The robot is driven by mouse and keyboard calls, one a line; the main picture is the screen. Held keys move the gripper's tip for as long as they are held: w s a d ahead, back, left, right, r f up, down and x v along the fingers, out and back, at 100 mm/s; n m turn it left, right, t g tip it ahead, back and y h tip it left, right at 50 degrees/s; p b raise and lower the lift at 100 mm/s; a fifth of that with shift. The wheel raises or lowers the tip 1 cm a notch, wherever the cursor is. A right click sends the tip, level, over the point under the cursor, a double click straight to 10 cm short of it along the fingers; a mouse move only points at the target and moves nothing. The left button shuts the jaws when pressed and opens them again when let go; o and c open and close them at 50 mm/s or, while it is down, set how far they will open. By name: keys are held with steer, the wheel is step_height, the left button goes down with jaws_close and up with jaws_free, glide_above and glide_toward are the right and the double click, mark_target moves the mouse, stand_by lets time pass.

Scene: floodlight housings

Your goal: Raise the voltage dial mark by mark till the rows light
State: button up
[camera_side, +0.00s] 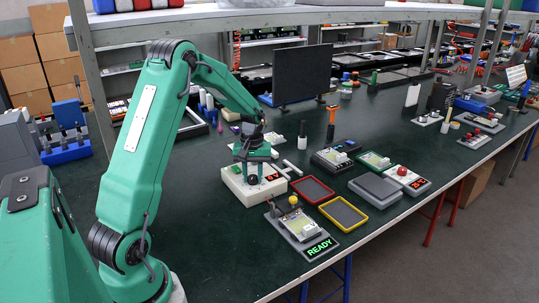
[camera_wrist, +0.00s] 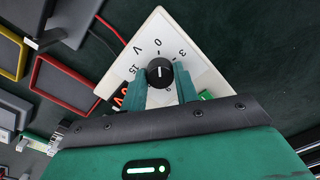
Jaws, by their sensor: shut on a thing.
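A white voltage supply box (camera_side: 238,189) stands on the green bench, with a black dial (camera_side: 252,180) and a red display that is partly hidden. In the wrist view the box (camera_wrist: 158,30) shows printed marks around the black dial (camera_wrist: 160,72), which has a pale pointer line. My gripper (camera_side: 252,172) points down over the box and is shut on the dial; its fingers flank the knob in the wrist view (camera_wrist: 162,82). The orange display (camera_wrist: 120,97) is partly behind my finger and cannot be read. A grey fixture with a green READY display (camera_side: 320,247) holds a small pale board (camera_side: 301,226); I cannot make out lit rows.
A red-rimmed tray (camera_side: 313,176) and a yellow-rimmed tray (camera_side: 366,216) lie right of the box. A grey scale (camera_side: 375,190) and a box with a red button (camera_side: 402,172) stand beyond. A dark screen (camera_side: 303,74) stands at the back. Bare bench lies in front of the box.

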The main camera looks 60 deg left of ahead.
steer(key=shift+w+d+m, duration=0.1)
steer(key=shift+w+m, duration=0.05)
steer(key=shift+m, duration=0.25)
steer(key=m, duration=1)
steer(key=shift+t, duration=0.3)
steer(key=shift+r, duration=0.1)
steer(key=o, duration=1)
